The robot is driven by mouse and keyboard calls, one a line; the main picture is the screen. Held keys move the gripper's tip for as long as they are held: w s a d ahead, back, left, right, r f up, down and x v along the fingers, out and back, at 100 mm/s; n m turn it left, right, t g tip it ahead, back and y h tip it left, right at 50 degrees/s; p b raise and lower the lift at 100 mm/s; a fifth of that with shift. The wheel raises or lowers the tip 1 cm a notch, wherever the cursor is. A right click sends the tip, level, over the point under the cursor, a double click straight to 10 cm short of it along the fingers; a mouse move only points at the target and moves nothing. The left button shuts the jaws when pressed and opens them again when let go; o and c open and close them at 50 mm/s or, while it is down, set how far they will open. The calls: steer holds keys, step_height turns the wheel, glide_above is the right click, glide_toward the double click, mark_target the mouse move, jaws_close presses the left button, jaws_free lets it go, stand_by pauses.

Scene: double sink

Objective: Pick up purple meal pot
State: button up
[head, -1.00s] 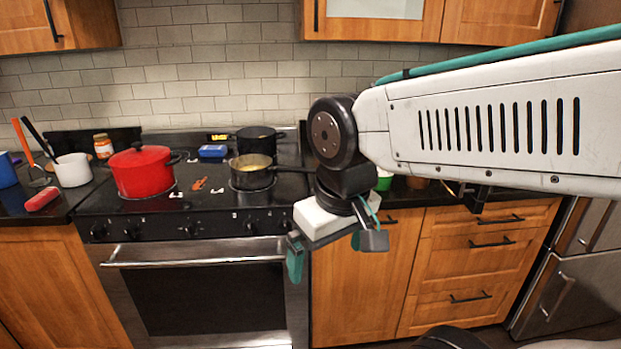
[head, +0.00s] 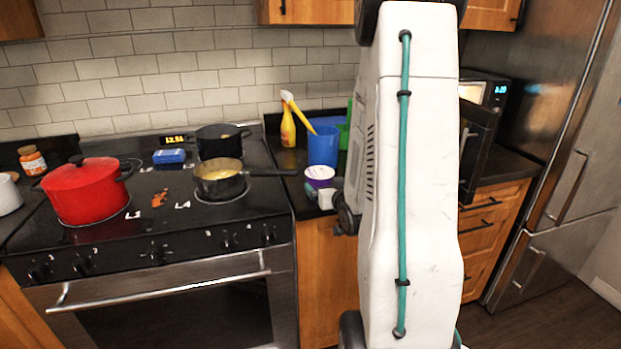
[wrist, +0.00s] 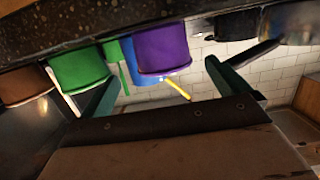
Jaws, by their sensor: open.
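The purple meal pot (head: 318,184) stands on the counter right of the stove in the head view. It has a pale top and a purple side. In the wrist view, which is upside down, the purple pot (wrist: 162,48) is at the upper middle, ahead of my gripper. My gripper (wrist: 163,70) is open, its two green fingers spread to either side of the pot's place in the picture. I cannot tell whether the pot lies between them. In the head view my gripper (head: 324,192) shows partly beside the pot; my arm hides the rest.
A blue container (head: 323,146) and a yellow spray bottle (head: 288,128) stand behind the pot. A green container (wrist: 80,68) and a brown one (wrist: 25,87) are beside it. A saucepan (head: 220,182) on the stove points its handle toward the pot. An open microwave (head: 485,93) stands right.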

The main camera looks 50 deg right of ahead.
mark_target(320, 176)
steer(key=shift+w+d+f, duration=0.1)
steer(key=shift+d, duration=0.15)
steer(key=x, duration=0.6)
steer(key=shift+w+a, duration=0.25)
steer(key=shift+w, duration=0.2)
steer(key=shift+w+d, duration=0.35)
steer(key=shift+w, duration=0.1)
steer(key=c, duration=1.2)
